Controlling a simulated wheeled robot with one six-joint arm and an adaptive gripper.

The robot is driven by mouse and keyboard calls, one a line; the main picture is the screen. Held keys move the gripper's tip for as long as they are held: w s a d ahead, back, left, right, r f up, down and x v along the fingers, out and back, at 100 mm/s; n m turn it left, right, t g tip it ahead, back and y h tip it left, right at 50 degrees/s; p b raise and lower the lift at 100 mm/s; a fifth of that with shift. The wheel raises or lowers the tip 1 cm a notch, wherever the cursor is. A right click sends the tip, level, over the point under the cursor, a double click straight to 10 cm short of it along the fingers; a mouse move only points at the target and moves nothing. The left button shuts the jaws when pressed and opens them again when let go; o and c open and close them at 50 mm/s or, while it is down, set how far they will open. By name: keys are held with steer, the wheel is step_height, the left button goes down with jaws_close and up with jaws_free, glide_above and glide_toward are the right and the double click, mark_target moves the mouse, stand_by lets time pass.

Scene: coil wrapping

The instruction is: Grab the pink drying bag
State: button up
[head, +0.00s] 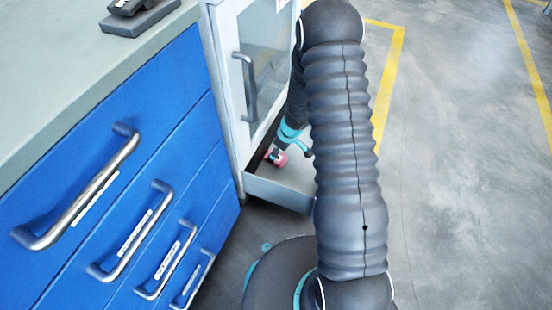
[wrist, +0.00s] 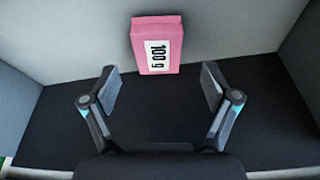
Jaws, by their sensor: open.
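The pink drying bag (wrist: 141,32) is a small box-like pink packet with a white "100 g" label. In the wrist view it lies at the top middle, close to a light grey wall. My gripper (wrist: 158,78) is open and empty, with its two fingertips spread on either side below the bag, apart from it. In the head view a small pink patch, the bag (head: 279,158), shows inside the open lower drawer of the cabinet, beside the end of my arm. My arm hides much of the drawer, and the fingers are hard to make out there.
The drawer (head: 275,190) has a dark floor and light walls close around my gripper. A glass-fronted door (head: 262,60) with a handle stands just above it. Blue drawers (head: 150,190) with metal handles stand at the left. The floor at the right is clear.

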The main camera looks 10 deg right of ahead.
mark_target(281, 160)
steer(key=shift+x, duration=1.85)
steer(key=shift+d, duration=0.2)
steer(key=c, duration=1.3)
steer(key=shift+r, duration=0.1)
